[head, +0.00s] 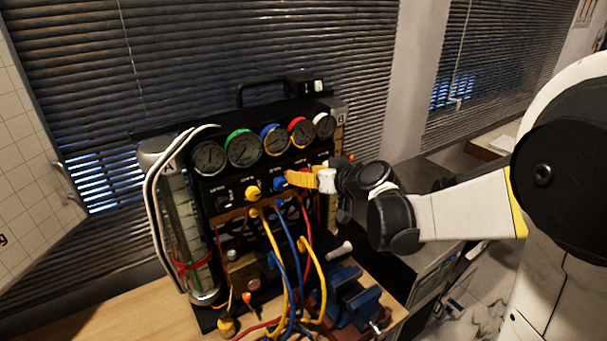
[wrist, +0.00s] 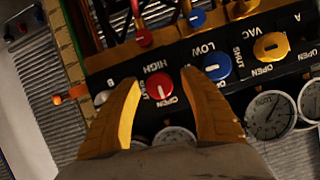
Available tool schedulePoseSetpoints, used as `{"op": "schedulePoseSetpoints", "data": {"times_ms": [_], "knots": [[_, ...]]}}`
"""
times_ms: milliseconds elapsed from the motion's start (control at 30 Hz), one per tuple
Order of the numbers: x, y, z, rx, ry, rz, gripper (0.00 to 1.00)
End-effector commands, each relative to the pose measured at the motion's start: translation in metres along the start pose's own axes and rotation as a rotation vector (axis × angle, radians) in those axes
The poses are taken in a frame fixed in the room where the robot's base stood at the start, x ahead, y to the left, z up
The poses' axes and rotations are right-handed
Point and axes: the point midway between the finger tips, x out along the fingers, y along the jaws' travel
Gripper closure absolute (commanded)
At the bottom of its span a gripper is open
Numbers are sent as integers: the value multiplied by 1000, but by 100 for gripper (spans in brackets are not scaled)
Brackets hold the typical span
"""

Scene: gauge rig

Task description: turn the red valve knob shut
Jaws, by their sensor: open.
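The red valve knob (wrist: 160,86) sits on the black panel under the word HIGH, with OPEN and SHUT marks beside it. A white line shows on its face. My gripper (wrist: 158,82) has its two yellow fingers apart, one on each side of the red knob. I cannot tell whether the fingers touch it. In the head view my gripper (head: 292,179) reaches the panel from the right and hides the red knob.
A blue LOW knob (wrist: 217,66) sits close beside one finger, and a yellow VAC knob (wrist: 271,46) lies beyond it. Several round gauges (head: 243,148) line the panel's top. Yellow, blue and red hoses hang below. A blue vise (head: 354,302) stands on the bench.

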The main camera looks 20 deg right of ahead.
Motion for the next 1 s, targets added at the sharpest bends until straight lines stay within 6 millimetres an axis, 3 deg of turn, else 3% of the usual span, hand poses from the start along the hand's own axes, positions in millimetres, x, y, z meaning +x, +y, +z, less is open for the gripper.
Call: {"op": "schedulePoseSetpoints", "data": {"times_ms": [100,267,300,667,1000], "knots": [[0,0,0,0,0,0,48],[0,0,0,0,0,0,95],[0,0,0,0,0,0,100],[0,0,1,21,-1,-9,100],[0,2,2,200,-1,-83,100]]}}
